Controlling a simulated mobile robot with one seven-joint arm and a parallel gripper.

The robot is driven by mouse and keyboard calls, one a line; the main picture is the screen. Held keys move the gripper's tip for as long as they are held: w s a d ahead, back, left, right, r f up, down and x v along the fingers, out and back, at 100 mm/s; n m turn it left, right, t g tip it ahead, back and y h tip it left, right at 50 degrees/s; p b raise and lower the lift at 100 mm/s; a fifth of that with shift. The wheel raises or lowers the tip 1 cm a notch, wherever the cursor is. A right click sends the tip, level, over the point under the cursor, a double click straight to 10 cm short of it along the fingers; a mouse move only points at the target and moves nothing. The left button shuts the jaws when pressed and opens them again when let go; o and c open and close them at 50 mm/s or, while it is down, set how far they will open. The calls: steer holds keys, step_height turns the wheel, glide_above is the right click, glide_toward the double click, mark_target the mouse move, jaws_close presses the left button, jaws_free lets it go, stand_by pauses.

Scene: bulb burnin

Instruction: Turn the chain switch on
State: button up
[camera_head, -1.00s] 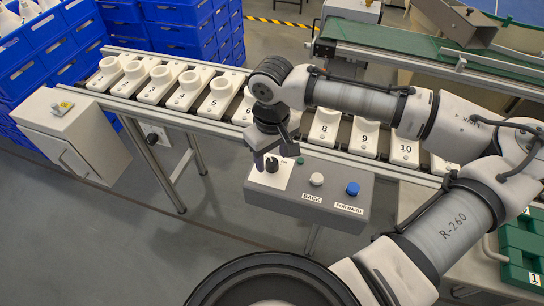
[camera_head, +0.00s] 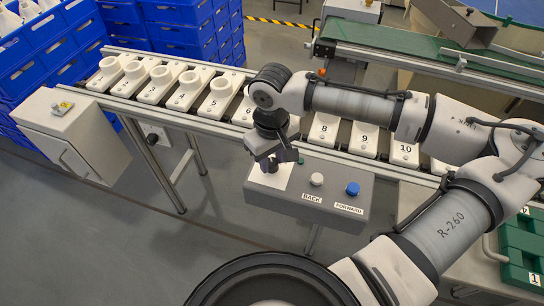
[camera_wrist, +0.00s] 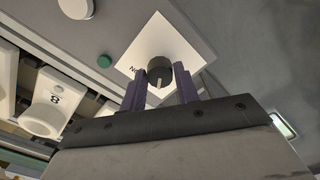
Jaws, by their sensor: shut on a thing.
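The chain switch is a black round knob (camera_wrist: 160,71) with a pale pointer line, set on a white plate (camera_wrist: 190,50) that carries a partly hidden label. In the wrist view my gripper (camera_wrist: 159,82) has its two purple fingers on either side of the knob, shut on it. In the head view my gripper (camera_head: 269,164) points down over the white plate (camera_head: 272,177) at the left end of the grey control box (camera_head: 325,211). The knob is hidden there behind the fingers.
The box also carries a white BACK button (camera_head: 317,180), a blue FORWARD button (camera_head: 352,189) and a small green lamp (camera_wrist: 104,61). Behind it runs a conveyor (camera_head: 180,112) with numbered white holders. A grey cabinet (camera_head: 75,135) stands at left.

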mark_target(272, 162)
steer(key=shift+m, duration=0.3)
steer(key=m+p, duration=0.1)
steer(key=m, duration=0.1)
steer(key=shift+r+m+p, duration=0.1)
steer(key=shift+m+p, duration=0.2)
steer(key=shift+m, duration=0.1)
steer(key=m+p, duration=0.1)
steer(key=m, duration=0.2)
steer(key=shift+m+p, duration=0.3)
steer(key=shift+m, duration=0.1)
steer(key=m+p, duration=0.2)
steer(key=m, duration=0.2)
steer(key=shift+m+p, duration=0.75)
steer(key=shift+m, duration=0.45)
steer(key=o, duration=1)
steer(key=shift+c, duration=0.2)
step_height(272, 162, up, 14)
steer(key=shift+f+p, duration=0.2)
steer(key=shift+p, duration=0.1)
